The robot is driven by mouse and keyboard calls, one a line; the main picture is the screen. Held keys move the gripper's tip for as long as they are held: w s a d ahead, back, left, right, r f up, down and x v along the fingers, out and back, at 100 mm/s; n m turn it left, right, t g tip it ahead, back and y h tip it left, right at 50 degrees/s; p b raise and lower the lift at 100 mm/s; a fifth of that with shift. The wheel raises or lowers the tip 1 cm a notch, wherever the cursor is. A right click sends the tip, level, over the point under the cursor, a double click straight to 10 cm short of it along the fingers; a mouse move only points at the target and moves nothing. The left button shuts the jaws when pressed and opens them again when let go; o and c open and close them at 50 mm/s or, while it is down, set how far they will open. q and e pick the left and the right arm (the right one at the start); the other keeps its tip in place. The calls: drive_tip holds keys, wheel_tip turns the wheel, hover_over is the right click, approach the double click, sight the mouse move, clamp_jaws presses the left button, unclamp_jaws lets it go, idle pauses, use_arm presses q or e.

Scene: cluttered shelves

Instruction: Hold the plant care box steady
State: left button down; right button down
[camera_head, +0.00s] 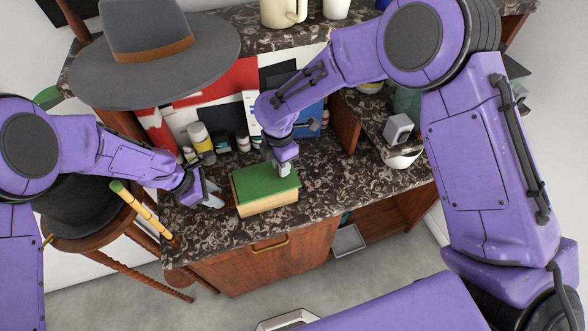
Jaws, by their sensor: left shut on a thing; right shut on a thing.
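The plant care box (270,203) is a light wooden box with a green lid (258,187). It sits near the front edge of the dark speckled counter. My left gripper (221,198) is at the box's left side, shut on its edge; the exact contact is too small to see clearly. My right gripper (284,170) comes down from above and is shut at the back right of the green lid. The fingers hide the part they grip. The lid lies flat over the box, with no clear gap.
Bottles and small jars (199,136) stand behind the box, with a blue box (309,120) beside my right arm. A grey hat (154,50) is at upper left. A white bowl (402,159) is at right. The counter (335,190) right of the box is clear.

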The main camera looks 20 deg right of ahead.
drive_tip(key=shift+a, duration=0.5)
idle(0.4)
drive_tip(key=c, duration=0.9)
unclamp_jaws()
drive_tip(key=shift+o, duration=0.2)
wheel_tip(320, 180, up, 12)
